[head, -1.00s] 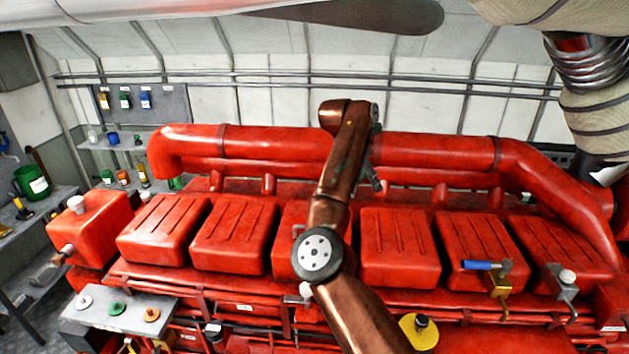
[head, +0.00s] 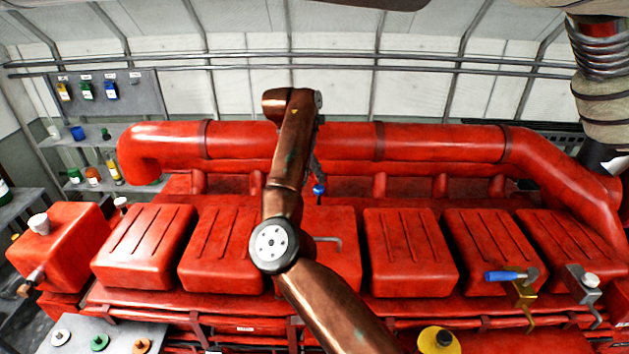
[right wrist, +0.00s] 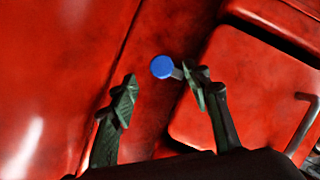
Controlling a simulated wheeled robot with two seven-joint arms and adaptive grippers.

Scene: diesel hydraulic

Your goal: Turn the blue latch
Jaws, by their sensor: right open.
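A round blue knob on a short grey stem shows in the right wrist view (right wrist: 163,67), against the red engine. It also shows in the head view (head: 319,190), small, just below the fingers of my right gripper (head: 316,172). In the wrist view my right gripper (right wrist: 160,92) is open, with the knob just past and between its fingertips. The stem runs toward the right finger, which hides its end; I cannot tell whether they touch. A second blue part, a lever handle (head: 505,276), sits on a brass fitting at the right. My left gripper is out of view.
Red ribbed covers (head: 410,252) line the engine front below a thick red pipe (head: 440,143). A bent grey handle (right wrist: 302,125) stands right of my right gripper.

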